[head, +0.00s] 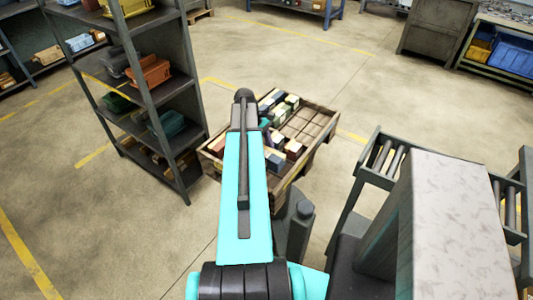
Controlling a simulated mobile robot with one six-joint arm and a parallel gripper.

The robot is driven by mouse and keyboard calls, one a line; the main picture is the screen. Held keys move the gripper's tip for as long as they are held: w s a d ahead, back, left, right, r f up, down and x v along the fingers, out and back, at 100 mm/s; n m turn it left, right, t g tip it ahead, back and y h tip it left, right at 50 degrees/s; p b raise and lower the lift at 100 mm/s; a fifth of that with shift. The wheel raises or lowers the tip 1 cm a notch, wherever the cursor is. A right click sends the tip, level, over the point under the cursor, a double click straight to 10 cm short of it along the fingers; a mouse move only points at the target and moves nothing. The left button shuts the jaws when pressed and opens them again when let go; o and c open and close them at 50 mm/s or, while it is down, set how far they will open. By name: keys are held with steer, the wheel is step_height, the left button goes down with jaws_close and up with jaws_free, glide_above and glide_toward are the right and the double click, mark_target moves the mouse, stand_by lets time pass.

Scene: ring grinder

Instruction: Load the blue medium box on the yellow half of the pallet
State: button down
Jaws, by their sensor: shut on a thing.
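The pallet (325,140) is a wooden, low-walled tray with slats, standing in the middle of the view beyond my arm. I cannot tell whether this blue one is the medium box. The right part of the pallet shows bare slats. No clear yellow half shows. My arm covers the pallet's left middle. My gripper is hidden behind the arm, so what it holds does not show.
A tall dark shelf rack (155,90) with coloured bins stands close on the left of the pallet. A roller conveyor (385,155) stands at the right, partly behind a pale grey block. Open concrete floor (330,70) lies behind the pallet.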

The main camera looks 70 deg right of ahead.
steer(key=shift+f+b, duration=1.65)
steer(key=shift+f, duration=0.85)
steer(key=shift+f, duration=0.55)
steer(key=c, duration=0.8)
jaws_free()
steer(key=shift+o, duration=0.2)
steer(key=shift+b+v, duration=1.2)
steer(key=shift+v, duration=5.65)
steer(key=shift+w, duration=0.15)
